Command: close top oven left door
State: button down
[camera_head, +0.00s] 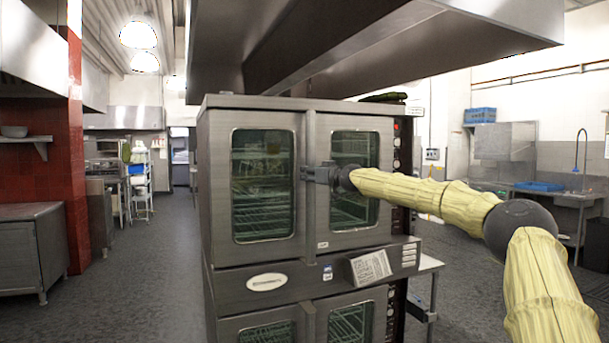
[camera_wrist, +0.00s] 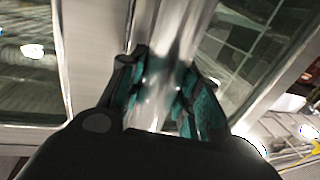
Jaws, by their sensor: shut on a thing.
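The steel double-stack oven (camera_head: 265,100) stands ahead of me. Its top left door (camera_head: 215,185) has a tall window with racks behind it and looks flush, or nearly flush, with the oven front. The top right door (camera_head: 385,225) is beside it. My gripper (camera_head: 310,174) is at the vertical metal handle (camera_head: 310,135) between the two windows. In the wrist view my gripper (camera_wrist: 160,95) has its teal-padded fingers on both sides of the shiny handle bar (camera_wrist: 172,40), shut on it. I cannot tell whether a small gap remains at the door edge.
A steel hood (camera_head: 370,40) hangs above the oven. The oven's control strip (camera_head: 402,150) is at its right. A label plate (camera_head: 370,267) sticks out below the top doors. A steel cabinet (camera_head: 30,250) stands at the left, with clear floor (camera_head: 140,275) between it and the oven.

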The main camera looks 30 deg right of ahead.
jog(key=shift+d+r, duration=0.25)
jog(key=shift+r, duration=0.05)
jog(key=c, duration=1.2)
grip_release()
jog(key=shift+w+f, duration=0.1)
jog(key=shift+w, duration=0.05)
jog(key=shift+o, duration=1)
jog(key=shift+w+d+f, duration=0.15)
jog(key=shift+f, duration=0.1)
jog(key=s, duration=1.2)
jog(key=shift+d, duration=0.4)
